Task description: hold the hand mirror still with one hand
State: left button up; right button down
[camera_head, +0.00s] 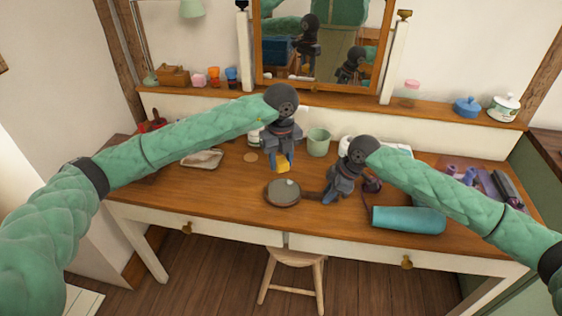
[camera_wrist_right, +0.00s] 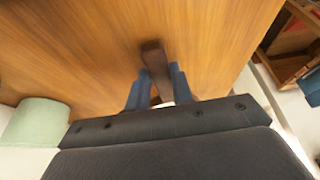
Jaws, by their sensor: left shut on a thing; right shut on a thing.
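The hand mirror (camera_head: 283,194) is a round, dark-rimmed disc with a grey face, low over the front middle of the dressing table (camera_head: 215,212). Its brown handle points right. My right gripper (camera_head: 328,198) is shut on this handle; in the right wrist view the wooden handle (camera_wrist_right: 154,62) sits between the two blue fingers. My left gripper (camera_head: 282,160) is shut on a small yellow block-like thing (camera_head: 283,166) above the mirror's far edge. A small pale spot shows on the mirror face. I cannot tell whether the mirror touches the table.
A green cup (camera_head: 318,142) stands behind the grippers. A teal cylinder (camera_head: 408,220) lies at the front right. A pale tray (camera_head: 203,158) lies at left. The framed mirror (camera_head: 385,50) stands at the back. The table's front left is clear.

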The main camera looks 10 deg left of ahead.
jog(key=c, duration=1.1)
grip_release()
jog(key=shift+r, duration=0.1)
jog(key=v, duration=1.1)
jog(key=shift+d+r, duration=0.25)
jog(key=shift+r, duration=0.05)
